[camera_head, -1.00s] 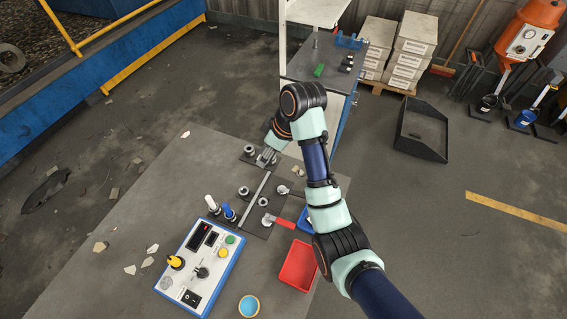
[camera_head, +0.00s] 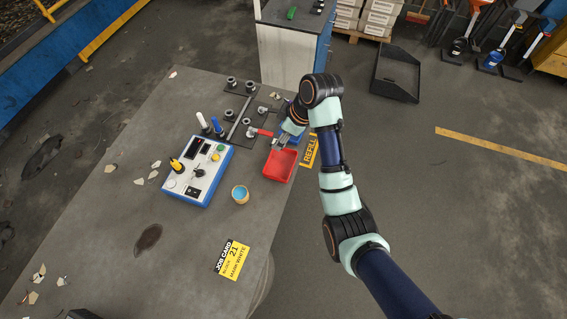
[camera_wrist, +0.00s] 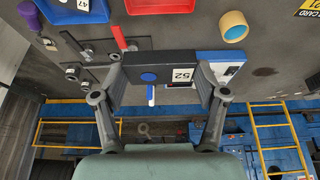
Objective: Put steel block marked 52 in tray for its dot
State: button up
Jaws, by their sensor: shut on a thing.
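My gripper (camera_wrist: 160,88) is shut on a dark steel block (camera_wrist: 162,60), held across between its two fingers. The block's visible face has a white label reading 52 and a blue dot. In the head view my gripper (camera_head: 280,141) is above the table beside the red tray, and the block is hard to make out there. The red tray (camera_head: 280,166) looks empty; part of it shows in the wrist view (camera_wrist: 160,5). The blue tray (camera_head: 293,143) is partly hidden behind my gripper. In the wrist view the blue tray (camera_wrist: 62,16) has a label reading 47 within it.
A blue-and-white control box (camera_head: 200,171) stands left of the red tray, with a blue-filled round cup (camera_head: 240,194) in front. Dark plates with posts (camera_head: 236,115) lie behind. A yellow job card (camera_head: 233,260) lies at the front.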

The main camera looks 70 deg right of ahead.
aim_at(279, 165)
notch_tip(279, 165, down, 17)
jog(key=shift+r+b, duration=0.1)
jog(key=shift+b, duration=1)
jog(key=o, duration=1.3)
jog(key=shift+s+a+f, duration=0.1)
jog(key=shift+f, duration=0.1)
jog(key=shift+c, duration=0.2)
jog(key=shift+r, duration=0.1)
jog(key=shift+r, duration=0.35)
jog(key=p+v, duration=0.2)
jog(key=v, duration=0.9)
jog(key=shift+s+r, duration=0.15)
jog(key=shift+r, duration=0.1)
